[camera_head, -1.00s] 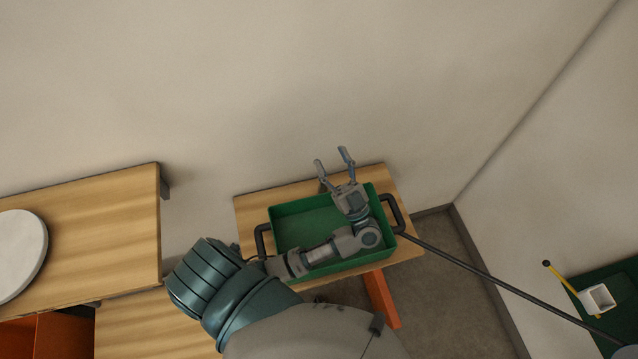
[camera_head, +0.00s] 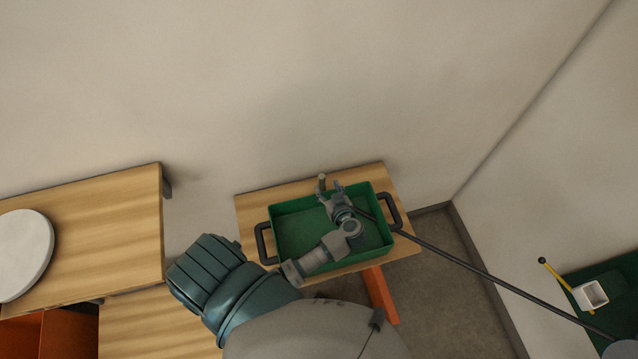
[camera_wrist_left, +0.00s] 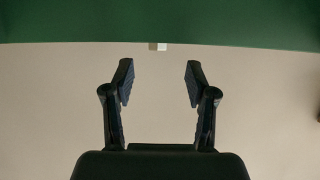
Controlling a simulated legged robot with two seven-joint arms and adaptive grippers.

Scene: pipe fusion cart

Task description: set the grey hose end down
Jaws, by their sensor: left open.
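My left gripper (camera_head: 330,186) is over the far part of the green tray (camera_head: 288,208), its fingers toward the far rim. In the left wrist view the gripper (camera_wrist_left: 159,78) is open, with nothing between its fingers. A small pale piece (camera_wrist_left: 158,46) shows beyond the fingers at the edge of a green band; I cannot tell whether it is the grey hose end. I cannot make out the hose end for sure in the head view. My right gripper is not in view.
The tray has black handles and stands on a wooden table (camera_head: 252,208) by the wall. A thin dark line (camera_head: 470,262) runs from the tray's right side to the lower right. A white disc (camera_head: 22,250) lies at left.

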